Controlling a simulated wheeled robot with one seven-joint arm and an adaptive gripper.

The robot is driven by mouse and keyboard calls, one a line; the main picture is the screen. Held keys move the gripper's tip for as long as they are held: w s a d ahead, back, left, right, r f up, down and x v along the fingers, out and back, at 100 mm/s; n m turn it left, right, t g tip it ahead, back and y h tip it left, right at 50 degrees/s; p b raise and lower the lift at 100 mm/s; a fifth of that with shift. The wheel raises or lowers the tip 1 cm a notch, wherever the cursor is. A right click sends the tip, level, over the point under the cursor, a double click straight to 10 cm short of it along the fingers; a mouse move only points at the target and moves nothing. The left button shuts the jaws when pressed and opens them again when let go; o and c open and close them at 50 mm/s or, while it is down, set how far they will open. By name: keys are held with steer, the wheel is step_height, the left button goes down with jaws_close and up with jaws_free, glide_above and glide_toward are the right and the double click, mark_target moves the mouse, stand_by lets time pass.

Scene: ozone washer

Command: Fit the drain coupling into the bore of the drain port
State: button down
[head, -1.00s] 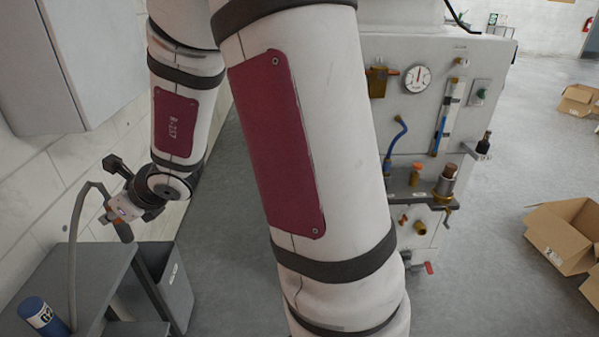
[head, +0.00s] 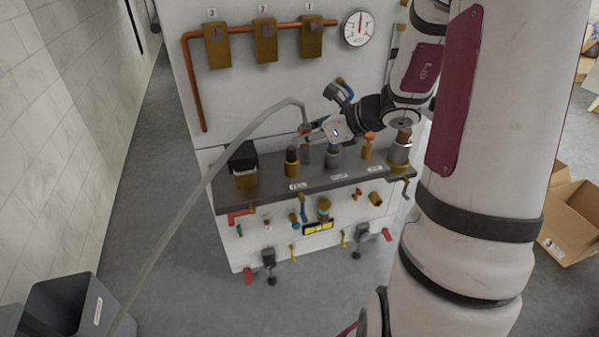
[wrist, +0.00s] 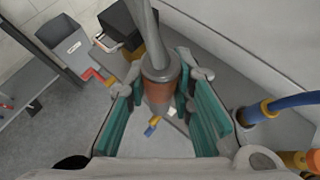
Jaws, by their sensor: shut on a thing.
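The drain coupling (wrist: 160,82) is a grey cylinder with a copper-orange band, with a grey hose rising from its top. In the wrist view it stands between the teal pads of my gripper (wrist: 162,112), which is shut on it. In the head view my gripper (head: 310,134) holds the coupling (head: 305,131) above the machine's dark shelf. A row of brass-based fittings stands on this shelf, with labels too small to read, so I cannot tell which is the drain port. The nearest is a dark-topped brass fitting (head: 292,162), just below and left. The coupling looks apart from it.
The grey hose (head: 215,165) sags from the coupling to the lower left, near a dark bin (head: 65,310). A black-topped brass block (head: 245,172) stands at the shelf's left end. A blue hose (wrist: 295,100) with a brass fitting is right of my gripper.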

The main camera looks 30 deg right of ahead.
steer(key=s+d+f+n+b, duration=0.1)
steer(key=s+d+f+b, duration=0.2)
steer(key=s+d+f, duration=0.45)
steer(key=shift+y, duration=0.4)
steer(key=shift+w+a+f+b, duration=0.15)
steer(key=shift+w+f, duration=0.3)
steer(key=shift+w, duration=1.9)
steer(key=shift+w+f+b, duration=0.1)
steer(key=shift+w+f, duration=0.35)
steer(key=shift+w, duration=1.95)
steer(key=shift+w+a+f+b, duration=0.15)
steer(key=shift+w+f, duration=0.3)
steer(key=shift+w, duration=1.9)
steer(key=shift+f, duration=0.15)
steer(key=c, duration=1.7)
jaws_free()
